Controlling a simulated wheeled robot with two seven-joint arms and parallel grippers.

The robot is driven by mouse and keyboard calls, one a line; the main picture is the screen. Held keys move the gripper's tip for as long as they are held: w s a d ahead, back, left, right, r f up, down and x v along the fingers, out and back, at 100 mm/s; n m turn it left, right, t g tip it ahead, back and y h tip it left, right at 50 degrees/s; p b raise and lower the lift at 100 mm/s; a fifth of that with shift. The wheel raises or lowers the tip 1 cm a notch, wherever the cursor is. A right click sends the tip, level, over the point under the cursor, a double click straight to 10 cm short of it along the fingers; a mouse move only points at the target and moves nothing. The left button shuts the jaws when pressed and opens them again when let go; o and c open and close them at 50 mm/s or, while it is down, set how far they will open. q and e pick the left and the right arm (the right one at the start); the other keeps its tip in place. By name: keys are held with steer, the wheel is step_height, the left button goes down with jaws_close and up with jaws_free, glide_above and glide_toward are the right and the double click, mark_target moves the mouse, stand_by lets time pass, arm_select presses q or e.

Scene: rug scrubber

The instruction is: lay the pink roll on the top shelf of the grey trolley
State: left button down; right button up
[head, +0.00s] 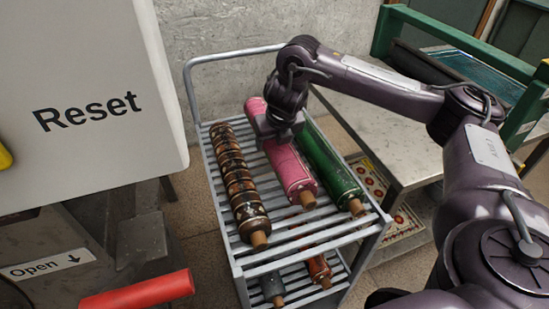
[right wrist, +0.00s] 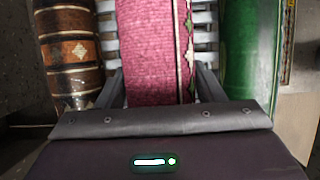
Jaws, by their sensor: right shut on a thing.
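The pink roll (head: 290,168) is on or just above the slatted top shelf of the grey trolley (head: 285,266), between a brown patterned roll (head: 238,185) and a green roll (head: 328,165). I cannot tell whether it touches the slats. My right gripper (head: 277,130) is over its far half, pointing down and shut on it. In the right wrist view the pink roll (right wrist: 152,55) runs between the two fingers, with the brown roll (right wrist: 70,50) on the left and the green roll (right wrist: 248,50) on the right. My left gripper is not in view.
More rolls lie on the trolley's lower shelf, one red (head: 319,270) and one dark (head: 272,287). A grey table (head: 385,140) stands close on the right. A white box marked Reset (head: 85,100) and a red handle (head: 140,291) are on the left.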

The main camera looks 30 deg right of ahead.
steer(key=shift+f, duration=0.8)
steer(key=shift+f+b, duration=0.35)
steer(key=shift+f, duration=1.05)
steer(key=o, duration=1.5)
steer(key=shift+c, duration=0.2)
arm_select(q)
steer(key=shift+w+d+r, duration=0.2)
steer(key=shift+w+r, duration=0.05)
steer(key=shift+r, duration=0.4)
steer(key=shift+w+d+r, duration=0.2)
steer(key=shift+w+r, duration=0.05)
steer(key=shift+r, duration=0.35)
